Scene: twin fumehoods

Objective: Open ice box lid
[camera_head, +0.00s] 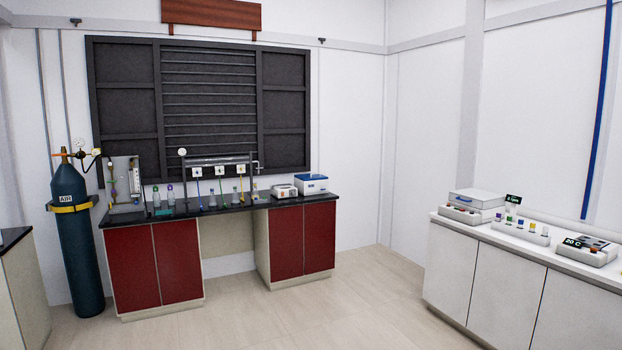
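A small white box with a blue top (313,186) stands at the right end of the dark benchtop against the back wall. Its top looks closed. A white box with a flat light top and a blue mark on its front (476,199) stands on the white counter at the right, and it also looks closed. No label shows which of the two is the ice box. My gripper and arm are not in this view.
The dark bench (230,205) has red cabinets and carries glassware, a rack and small devices. A gas cylinder (78,240) stands at its left. The white counter (500,265) carries vial racks and a "20 C" device (586,250). The floor (330,315) between is clear.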

